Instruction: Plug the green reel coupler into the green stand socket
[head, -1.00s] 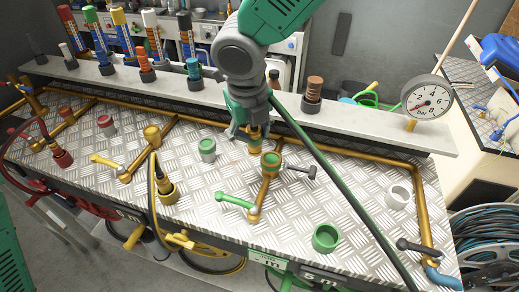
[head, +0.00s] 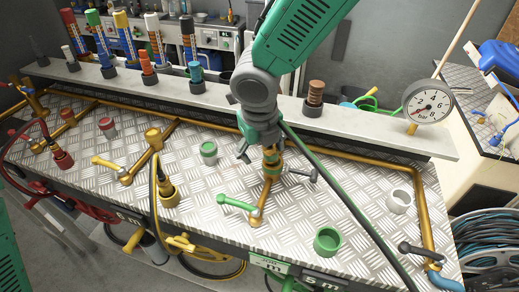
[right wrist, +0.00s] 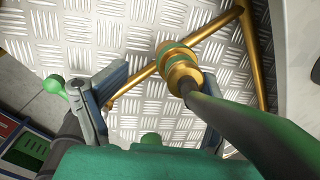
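The green stand socket (head: 270,172) is a brass fitting with a green band on the brass pipe, right of centre on the metal bench. The brass reel coupler (right wrist: 182,76) sits at the socket's mouth, in line with it; how deep it is inside cannot be told. Its dark green hose (head: 345,195) runs off to the lower right. My right gripper (head: 272,160) is open around the coupler's end. In the right wrist view the gripper (right wrist: 165,112) has its fingers spread, apart from the coupler, with the hose passing over the right finger. My left gripper is not in view.
A green valve lever (head: 237,203) lies just left of the socket. A green cup (head: 327,240) stands in front to the right, and a green-topped cup (head: 208,152) behind to the left. A pressure gauge (head: 428,103) and a yellow hose coupler (head: 168,193) stand farther out.

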